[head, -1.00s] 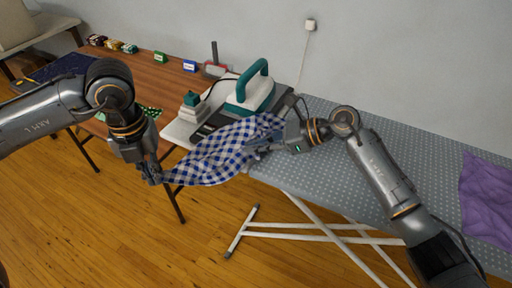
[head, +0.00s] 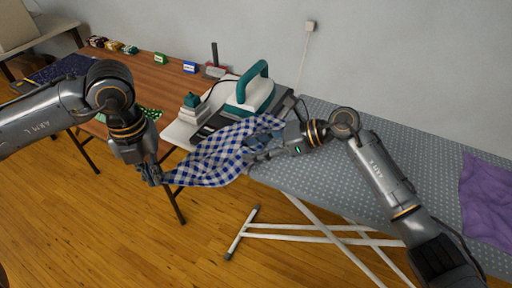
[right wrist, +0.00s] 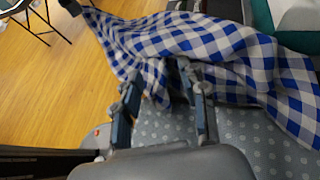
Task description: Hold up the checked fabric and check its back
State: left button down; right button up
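The blue-and-white checked fabric (head: 217,157) stretches from my left gripper, across the gap between table and ironing board, to the board by the iron. My left gripper (head: 153,176) is shut on its left corner, in the air beside the brown table. My right gripper (head: 254,152) is at the fabric's near edge over the board. In the right wrist view the fabric (right wrist: 215,42) lies beyond and between the fingertips of my right gripper (right wrist: 160,75), which stand apart. Its back is not clearly seen.
A teal-and-white iron (head: 250,92) stands close behind the fabric. The brown table (head: 150,75) holds small boxes and green dotted fabric (head: 150,112).

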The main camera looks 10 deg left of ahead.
jog(key=o, duration=0.3)
jog(key=s+v, duration=0.1)
jog(key=v, duration=1.2)
jog(key=shift+w+x, duration=0.15)
jog(key=shift+x, duration=1.5)
jog(key=shift+w+x, duration=0.2)
jog(key=shift+x, duration=1.5)
jog(key=shift+w+x, duration=0.15)
jog(key=shift+x, duration=1.5)
jog(key=shift+a+f, duration=0.1)
jog(key=shift+a, duration=0.1)
jog(key=shift+x, duration=1.3)
grip_shut()
